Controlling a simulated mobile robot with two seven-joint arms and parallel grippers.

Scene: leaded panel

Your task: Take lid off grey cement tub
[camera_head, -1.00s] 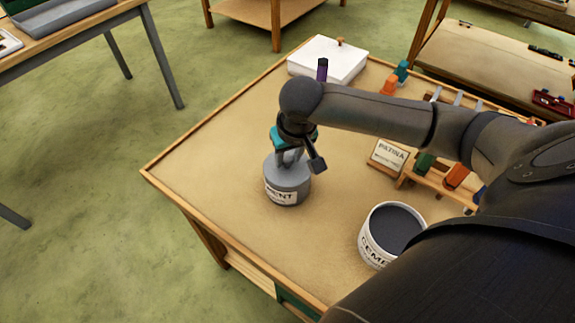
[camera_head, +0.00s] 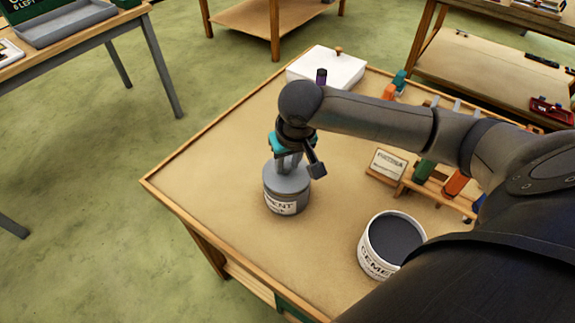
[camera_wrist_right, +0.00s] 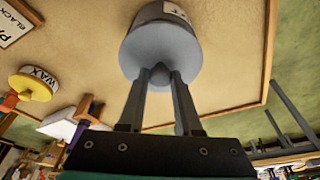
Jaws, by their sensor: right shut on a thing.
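The grey cement tub (camera_head: 300,207) stands upright on the sand-coloured table, a white label on its front. Its grey lid (camera_head: 273,183) sits on top; I cannot make out a gap under it. My right gripper (camera_head: 289,163) points down from above, shut on the lid's small knob. In the right wrist view the gripper (camera_wrist_right: 158,80) has its two fingers on either side of the knob, and the lid (camera_wrist_right: 160,48) fills the space just beyond, hiding much of the tub. My left gripper is not in view.
An open white cement tub (camera_head: 365,254) with dark contents stands right of the grey one. A patina sign (camera_head: 388,164) and a rack of coloured tools are behind it. A white box (camera_head: 327,66) is at the back. The table's left side is clear.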

